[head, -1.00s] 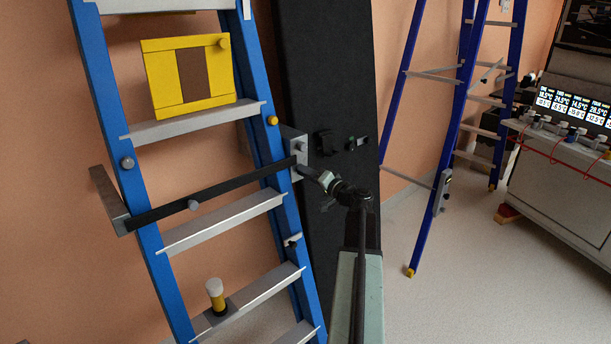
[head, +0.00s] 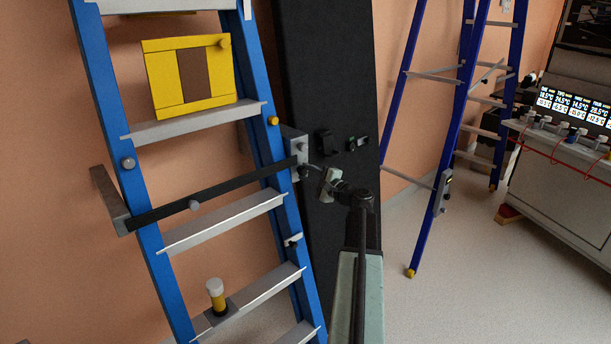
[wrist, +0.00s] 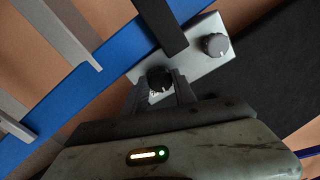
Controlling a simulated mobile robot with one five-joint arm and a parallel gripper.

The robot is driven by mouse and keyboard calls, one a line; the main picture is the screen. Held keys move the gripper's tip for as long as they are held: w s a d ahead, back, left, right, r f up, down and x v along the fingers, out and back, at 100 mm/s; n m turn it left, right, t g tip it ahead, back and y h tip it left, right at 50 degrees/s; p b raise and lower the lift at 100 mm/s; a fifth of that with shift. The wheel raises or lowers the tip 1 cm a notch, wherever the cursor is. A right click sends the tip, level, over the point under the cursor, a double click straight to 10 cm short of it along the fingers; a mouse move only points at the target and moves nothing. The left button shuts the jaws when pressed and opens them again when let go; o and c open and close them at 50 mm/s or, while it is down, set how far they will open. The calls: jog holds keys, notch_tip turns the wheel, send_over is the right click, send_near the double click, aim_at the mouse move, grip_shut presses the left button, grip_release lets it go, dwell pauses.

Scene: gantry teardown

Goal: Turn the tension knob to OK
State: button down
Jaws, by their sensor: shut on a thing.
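A pale metal plate (head: 295,138) is on the blue ladder's right rail, at the right end of a black strap. In the wrist view the plate (wrist: 190,68) carries a black knob (wrist: 158,77) with a white pointer mark and a grey knob (wrist: 214,44) beside it. My gripper (wrist: 160,86) is shut on the black knob, one finger on each side. Small lettering below the knob is partly hidden and I cannot read it. In the head view my gripper (head: 313,172) reaches the plate's lower part from the right.
The blue ladder (head: 97,80) holds a yellow box (head: 161,84) and a white-capped yellow cylinder (head: 216,296). A black column (head: 334,60) stands just behind my gripper. Another blue ladder (head: 459,125) and a console (head: 560,165) stand right, with open floor (head: 450,295) in front.

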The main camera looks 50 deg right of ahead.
jog(key=m, duration=0.5)
jog(key=shift+r+m, duration=0.1)
jog(key=shift+m, duration=2.4)
jog(key=c, duration=1)
grip_release()
jog(key=s, duration=0.7)
jog(key=shift+s+a, duration=0.25)
jog(key=shift+s, duration=0.1)
